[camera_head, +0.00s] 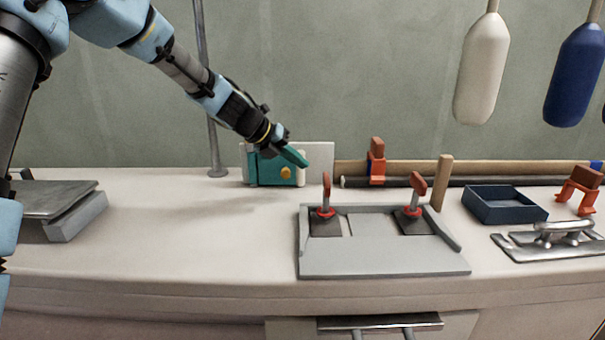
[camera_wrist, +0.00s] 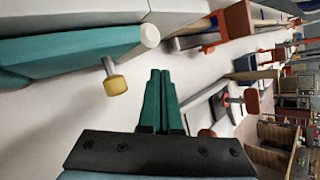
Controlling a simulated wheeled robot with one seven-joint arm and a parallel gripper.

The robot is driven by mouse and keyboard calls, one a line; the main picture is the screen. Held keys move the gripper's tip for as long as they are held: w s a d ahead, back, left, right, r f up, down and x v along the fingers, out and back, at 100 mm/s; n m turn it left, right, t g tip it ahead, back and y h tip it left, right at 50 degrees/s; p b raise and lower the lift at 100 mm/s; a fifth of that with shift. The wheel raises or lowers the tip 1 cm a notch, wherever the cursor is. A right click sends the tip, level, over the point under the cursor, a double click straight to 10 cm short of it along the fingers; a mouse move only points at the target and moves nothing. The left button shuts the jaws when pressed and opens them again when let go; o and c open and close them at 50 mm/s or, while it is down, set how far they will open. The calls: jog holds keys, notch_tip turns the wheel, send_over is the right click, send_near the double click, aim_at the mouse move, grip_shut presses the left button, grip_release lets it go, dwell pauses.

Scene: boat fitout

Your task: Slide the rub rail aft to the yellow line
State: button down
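A long tan wooden rail (camera_head: 460,167) runs along the back of the white bench, with a dark rod (camera_head: 470,182) in front of it. I cannot tell which is the rub rail. An orange clamp with a brown top (camera_head: 376,165) stands at their left part; another orange clamp (camera_head: 578,190) is at the right. My gripper (camera_head: 301,160) is over the teal box (camera_head: 262,172), left of the rails' ends. In the wrist view its green fingers (camera_wrist: 160,73) lie together, with nothing visible between them. I cannot make out a yellow line.
The teal box has a yellow knob (camera_head: 286,172) close below my gripper. A grey tray (camera_head: 385,262) with two red-handled clamps, a wooden post (camera_head: 442,182), a navy bin (camera_head: 503,204) and a metal cleat (camera_head: 563,237) stand further right.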

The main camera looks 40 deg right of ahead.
aim_at(341, 183)
jog(key=shift+s+d+f+n, duration=0.1)
jog(key=shift+s+d+n, duration=0.05)
jog(key=shift+d, duration=0.25)
jog(key=shift+s+d+f+n, duration=0.1)
jog(key=shift+d+n, duration=0.05)
jog(key=shift+d, duration=0.2)
jog(key=b+x, duration=0.3)
jog(key=x, duration=0.2)
jog(key=shift+d+f, duration=0.1)
jog(key=shift+s+d+f+p, duration=0.2)
jog(key=shift+d+f+p, duration=0.25)
jog(key=shift+d, duration=0.25)
jog(key=shift+p+x, duration=0.5)
jog(key=shift+x, duration=0.7)
jog(key=shift+s+d+r+p, duration=0.1)
jog(key=shift+s+d+p, duration=0.35)
jog(key=shift+d, duration=0.05)
